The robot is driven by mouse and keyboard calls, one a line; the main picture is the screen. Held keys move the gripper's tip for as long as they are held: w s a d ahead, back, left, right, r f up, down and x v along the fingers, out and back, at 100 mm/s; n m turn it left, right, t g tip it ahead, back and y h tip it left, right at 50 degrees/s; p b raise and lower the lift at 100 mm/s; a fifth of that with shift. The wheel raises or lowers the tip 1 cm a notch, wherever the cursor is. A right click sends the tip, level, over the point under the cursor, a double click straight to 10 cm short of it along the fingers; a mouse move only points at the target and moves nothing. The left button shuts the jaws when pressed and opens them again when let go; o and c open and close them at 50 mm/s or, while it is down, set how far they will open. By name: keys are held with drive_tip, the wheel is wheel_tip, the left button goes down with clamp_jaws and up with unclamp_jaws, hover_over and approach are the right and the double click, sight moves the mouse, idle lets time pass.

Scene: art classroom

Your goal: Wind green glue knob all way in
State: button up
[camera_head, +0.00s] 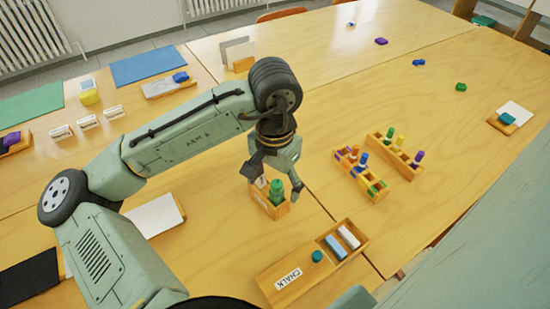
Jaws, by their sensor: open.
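A green glue stick (277,187) stands upright in a small wooden holder (273,211) near the middle of the table. My gripper (272,184) points down over it. Its jaws are open, one finger to the left of the green piece and one to the right. I cannot tell whether either finger touches it. The knob cannot be told apart from the rest of the green piece at this size. Part of the holder is hidden behind the left finger.
Two wooden racks with coloured sticks (371,184) (391,159) stand to the right. A chalk box (276,268) lies in front, with a teal round piece (317,256). White paper (155,217) lies left. The table behind the racks is mostly clear.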

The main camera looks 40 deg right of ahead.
drive_tip(key=m, duration=0.5)
drive_tip(key=shift+m, duration=0.3)
drive_tip(key=m, duration=0.6)
drive_tip(key=shift+p, duration=0.4)
drive_tip(key=shift+d, duration=0.35)
drive_tip(key=shift+w, duration=0.1)
drive_tip(key=c, duration=1.6)
drive_tip(key=shift+o, duration=0.2)
